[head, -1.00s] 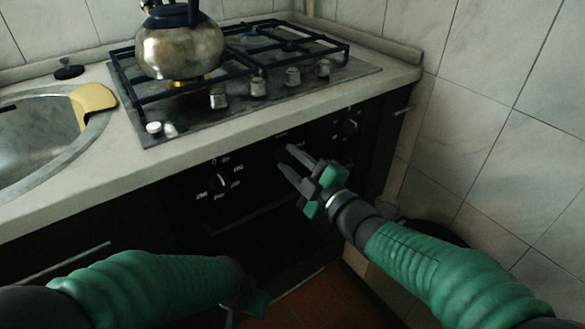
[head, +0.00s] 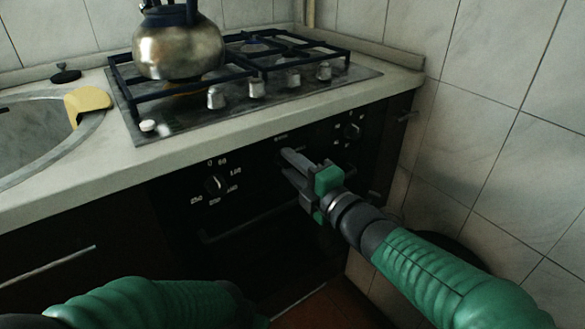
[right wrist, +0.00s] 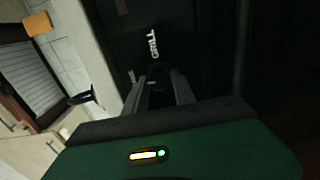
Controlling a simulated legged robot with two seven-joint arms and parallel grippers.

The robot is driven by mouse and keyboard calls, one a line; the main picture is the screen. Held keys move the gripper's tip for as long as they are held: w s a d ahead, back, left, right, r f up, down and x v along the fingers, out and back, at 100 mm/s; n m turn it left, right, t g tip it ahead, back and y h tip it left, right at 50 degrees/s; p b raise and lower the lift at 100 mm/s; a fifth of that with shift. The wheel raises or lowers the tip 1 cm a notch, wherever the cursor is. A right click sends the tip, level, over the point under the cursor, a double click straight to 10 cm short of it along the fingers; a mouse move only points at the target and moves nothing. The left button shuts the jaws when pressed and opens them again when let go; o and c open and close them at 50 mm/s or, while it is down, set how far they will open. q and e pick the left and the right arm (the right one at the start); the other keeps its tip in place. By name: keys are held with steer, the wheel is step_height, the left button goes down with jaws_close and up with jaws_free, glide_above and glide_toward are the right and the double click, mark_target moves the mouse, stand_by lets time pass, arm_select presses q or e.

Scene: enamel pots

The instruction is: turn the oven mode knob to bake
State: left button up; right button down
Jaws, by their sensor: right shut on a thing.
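My right gripper (head: 287,163) reaches the middle of the black oven front (head: 262,185) and is shut on a dark knob there, which I take for the oven mode knob. In the right wrist view the two fingers of the right gripper (right wrist: 164,82) stand on either side of the dark knob (right wrist: 158,84), and the fingers hide most of it. The white word GRILL (right wrist: 154,43) shows on the panel beyond the fingertips. Which way the knob points is too dark to tell, and I see no bake label. My left arm lies low at the left; its gripper is not visible.
A dial with printed numbers (head: 215,184) sits to the left on the oven front, another knob (head: 352,131) to the right. Above are the worktop (head: 90,178), the gas hob with a kettle (head: 178,48), and a sink. A tiled wall (head: 490,130) bounds the right side.

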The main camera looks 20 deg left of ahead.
steer(key=shift+s+a+f, duration=0.15)
steer(key=shift+f, duration=0.25)
steer(key=c, duration=1.3)
jaws_free()
steer(key=shift+o, duration=1.2)
steer(key=shift+r, duration=0.2)
steer(key=p+v, duration=0.6)
steer(key=v, duration=1.1)
